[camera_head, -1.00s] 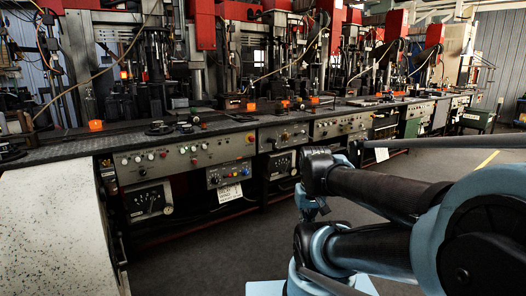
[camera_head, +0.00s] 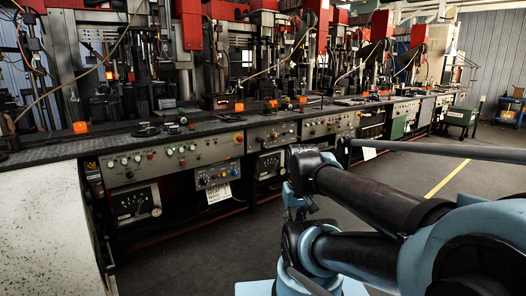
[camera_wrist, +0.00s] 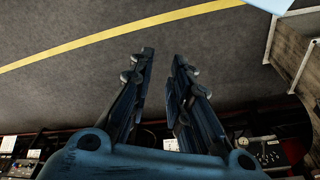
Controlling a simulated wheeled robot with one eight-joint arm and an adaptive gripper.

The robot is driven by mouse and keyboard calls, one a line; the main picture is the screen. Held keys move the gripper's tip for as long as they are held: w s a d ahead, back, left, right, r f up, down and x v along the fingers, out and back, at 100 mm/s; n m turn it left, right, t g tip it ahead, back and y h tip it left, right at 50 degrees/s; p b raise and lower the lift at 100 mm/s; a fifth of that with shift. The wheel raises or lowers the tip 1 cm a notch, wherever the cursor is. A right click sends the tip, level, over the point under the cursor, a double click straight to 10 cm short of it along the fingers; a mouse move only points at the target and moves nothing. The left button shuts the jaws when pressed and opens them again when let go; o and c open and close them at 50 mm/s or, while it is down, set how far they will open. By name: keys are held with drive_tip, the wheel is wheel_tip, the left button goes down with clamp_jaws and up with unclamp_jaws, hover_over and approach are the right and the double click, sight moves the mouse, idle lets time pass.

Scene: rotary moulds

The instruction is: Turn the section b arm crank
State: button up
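My gripper (camera_wrist: 164,55) shows in the wrist view with its two dark blue fingers apart and nothing between them. It is over grey floor, with the machine row along the bottom of that view. In the head view, the long machine bench (camera_head: 60,152) runs from the left front to the right back. Dark round handle-like parts (camera_head: 146,130) sit on its top at the left. I cannot tell which part is the section b arm crank, and no section label is readable. My gripper's fingers cannot be made out in the head view.
A grey control panel (camera_head: 170,158) with knobs fronts the bench, above a dial box (camera_head: 134,204). A speckled white panel (camera_head: 45,225) stands at the left front. Open floor (camera_head: 420,190) with a yellow line lies to the right.

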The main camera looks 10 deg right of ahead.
drive_tip(key=shift+o, duration=0.8)
drive_tip(key=w+a+r+y, duration=0.1)
drive_tip(key=w+a+r, duration=0.1)
drive_tip(key=w, duration=0.3)
drive_tip(key=w+a+r+n+t+y, duration=0.1)
drive_tip(key=w+a+r, duration=0.1)
drive_tip(key=w, duration=0.3)
drive_tip(key=shift+w+r+n+y, duration=0.3)
drive_tip(key=shift+r, duration=0.45)
drive_tip(key=w+a+r+n+t+y, duration=0.1)
drive_tip(key=w+r+y, duration=0.1)
drive_tip(key=w, duration=0.8)
drive_tip(key=w+a+r+n+t+y, duration=0.1)
drive_tip(key=w+a+r+t, duration=0.15)
drive_tip(key=w, duration=0.65)
drive_tip(key=w+d+t+y, duration=0.2)
drive_tip(key=w+d+y, duration=0.15)
drive_tip(key=w, duration=1.65)
drive_tip(key=t, duration=0.7)
approach(266, 150)
drive_tip(key=x, duration=1.1)
drive_tip(key=shift+w+d+f, duration=0.15)
drive_tip(key=shift+w+d, duration=0.1)
drive_tip(key=shift+w, duration=0.2)
clamp_jaws()
